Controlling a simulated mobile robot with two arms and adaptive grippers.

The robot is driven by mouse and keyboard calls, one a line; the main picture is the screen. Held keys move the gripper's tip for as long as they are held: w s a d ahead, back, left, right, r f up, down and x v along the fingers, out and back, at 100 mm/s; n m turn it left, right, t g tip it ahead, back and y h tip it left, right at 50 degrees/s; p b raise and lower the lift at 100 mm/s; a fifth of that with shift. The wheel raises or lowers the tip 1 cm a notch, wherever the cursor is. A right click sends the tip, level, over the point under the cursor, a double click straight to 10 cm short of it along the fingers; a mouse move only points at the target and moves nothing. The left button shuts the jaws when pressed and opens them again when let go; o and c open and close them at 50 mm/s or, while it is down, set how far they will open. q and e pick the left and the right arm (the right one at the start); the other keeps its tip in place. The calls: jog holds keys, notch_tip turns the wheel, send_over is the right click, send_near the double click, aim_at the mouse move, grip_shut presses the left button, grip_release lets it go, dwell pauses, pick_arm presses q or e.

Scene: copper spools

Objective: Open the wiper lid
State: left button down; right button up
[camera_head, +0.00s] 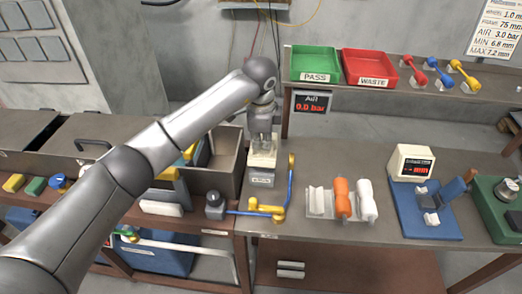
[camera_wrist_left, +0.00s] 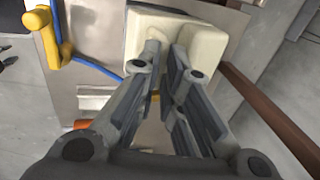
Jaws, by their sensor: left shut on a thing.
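The wiper box (camera_head: 261,179) is a small grey block with a label on its front, standing near the left end of the workbench. Its cream lid (camera_head: 262,159) is on top, and it also shows as a pale rounded block in the left wrist view (camera_wrist_left: 205,38). My left gripper (camera_head: 262,143) reaches down over the box from above. Its fingers (camera_wrist_left: 164,62) are close together at the lid and are shut on it. The exact contact is partly hidden by the fingers. My right gripper is in neither view.
A blue and yellow lever fixture (camera_head: 270,210) stands just in front of the box. White and orange spools (camera_head: 341,196) sit in a holder to the right. A blue-based device (camera_head: 432,222) is farther right. Green and red trays (camera_head: 315,62) are on the back shelf.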

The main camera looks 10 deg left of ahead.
pick_arm(q)
jog(key=shift+w+r+b, duration=0.2)
jog(key=shift+w+b, duration=0.2)
jog(key=shift+w, duration=0.15)
jog(key=shift+w+r+b, duration=0.2)
jog(key=shift+w+b, duration=0.2)
jog(key=shift+w, duration=0.15)
jog(key=shift+w+r+b, duration=0.25)
jog(key=shift+w+b, duration=0.45)
jog(key=shift+w, duration=0.3)
jog(key=c, duration=1.6)
grip_release()
jog(key=shift+o, duration=0.2)
jog(key=shift+w+f, duration=0.1)
jog(key=shift+w, duration=0.3)
jog(key=shift+s, duration=0.1)
